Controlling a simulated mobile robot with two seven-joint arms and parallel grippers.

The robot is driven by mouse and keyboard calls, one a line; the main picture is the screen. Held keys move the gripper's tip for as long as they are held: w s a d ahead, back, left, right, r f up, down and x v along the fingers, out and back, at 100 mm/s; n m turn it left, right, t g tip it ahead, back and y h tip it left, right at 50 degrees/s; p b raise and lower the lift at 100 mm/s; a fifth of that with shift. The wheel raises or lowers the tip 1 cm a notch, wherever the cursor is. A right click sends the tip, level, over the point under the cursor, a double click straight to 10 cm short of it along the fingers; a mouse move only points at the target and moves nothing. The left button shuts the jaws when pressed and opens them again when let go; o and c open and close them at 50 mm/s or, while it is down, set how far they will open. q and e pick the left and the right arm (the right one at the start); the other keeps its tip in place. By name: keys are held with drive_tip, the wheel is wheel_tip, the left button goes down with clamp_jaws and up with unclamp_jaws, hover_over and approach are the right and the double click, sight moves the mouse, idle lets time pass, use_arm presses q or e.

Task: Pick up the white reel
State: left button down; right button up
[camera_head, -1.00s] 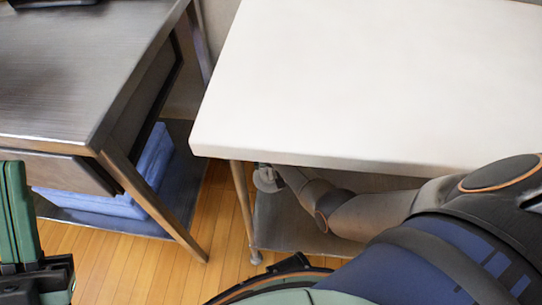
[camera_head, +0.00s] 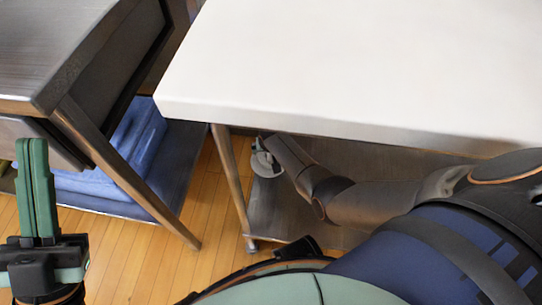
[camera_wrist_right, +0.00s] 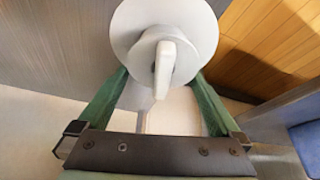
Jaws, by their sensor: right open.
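The white reel (camera_wrist_right: 130,22) is a pale round disc with a thick bar on its face, at the top middle of the right wrist view. In the head view the reel (camera_head: 266,166) is small, under the front edge of the white tabletop at the lower shelf. My right gripper (camera_wrist_right: 160,84) is open, its green fingers on either side below the disc. The finger ends reach the disc's outline, and I cannot tell whether they touch it. My left gripper (camera_head: 32,142) is upright at the left of the head view, its green fingers together and empty.
The white table (camera_head: 340,60) hangs over the shelf (camera_head: 290,215), with a leg (camera_head: 232,180) just left of the reel. A dark metal table (camera_head: 60,45) stands at left with folded blue cloth (camera_head: 135,135) on its lower shelf. Wooden floor lies between them.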

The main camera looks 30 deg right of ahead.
drive_tip(key=shift+c, duration=0.4)
drive_tip(key=shift+r, duration=0.1)
drive_tip(key=c, duration=1.2)
drive_tip(key=shift+c, duration=0.2)
